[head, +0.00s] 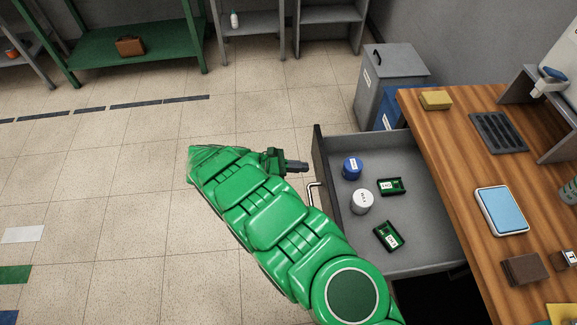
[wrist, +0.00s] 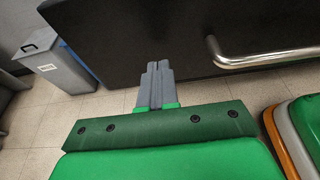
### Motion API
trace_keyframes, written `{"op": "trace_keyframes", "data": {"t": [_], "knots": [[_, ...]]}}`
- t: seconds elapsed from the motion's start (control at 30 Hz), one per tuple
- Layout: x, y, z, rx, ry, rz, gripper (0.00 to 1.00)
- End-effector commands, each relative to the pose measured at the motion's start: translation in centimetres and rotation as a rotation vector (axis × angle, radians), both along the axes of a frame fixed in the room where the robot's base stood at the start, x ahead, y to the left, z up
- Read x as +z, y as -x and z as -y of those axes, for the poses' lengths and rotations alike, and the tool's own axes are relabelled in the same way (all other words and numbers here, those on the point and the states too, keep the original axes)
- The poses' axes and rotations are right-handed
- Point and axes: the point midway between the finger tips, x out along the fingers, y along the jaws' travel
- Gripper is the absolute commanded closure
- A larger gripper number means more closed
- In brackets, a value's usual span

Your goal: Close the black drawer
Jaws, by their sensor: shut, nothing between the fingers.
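The black drawer (head: 319,165) is pulled out from under the wooden workbench, its grey inside showing. It holds a blue round container (head: 352,168), a white round container (head: 361,202) and two green boxes, one of them nearer me (head: 389,235). In the wrist view the dark drawer front (wrist: 130,40) fills the top, with a silver bar handle (wrist: 240,58) at right. My gripper (head: 302,166) is shut and empty, just outside the drawer front. In the wrist view its fingertips (wrist: 158,68) lie left of the handle, over the lower part of the front; I cannot tell whether they touch it.
The wooden bench top (head: 455,150) carries a yellow sponge (head: 436,100), a blue-topped tray (head: 502,210) and a brown block (head: 524,269). Grey (head: 386,80) and blue bins stand beyond the drawer. Open tiled floor (head: 110,190) lies to the left.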

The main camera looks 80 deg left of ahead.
Motion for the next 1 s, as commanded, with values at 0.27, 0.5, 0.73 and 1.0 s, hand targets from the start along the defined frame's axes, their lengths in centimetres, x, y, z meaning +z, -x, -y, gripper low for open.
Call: {"op": "trace_keyframes", "data": {"t": [0.27,0.5,0.73,1.0], "knots": [[0.1,-2.2,0.1,-0.002,0.002,0.003,1.0],[0.0,-2.4,0.0,-0.001,0.001,0.001,1.0],[0.0,-2.5,0.0,-0.001,0.001,0.001,1.0],[0.0,-3.8,0.1,-0.004,0.001,0.001,1.0]]}}
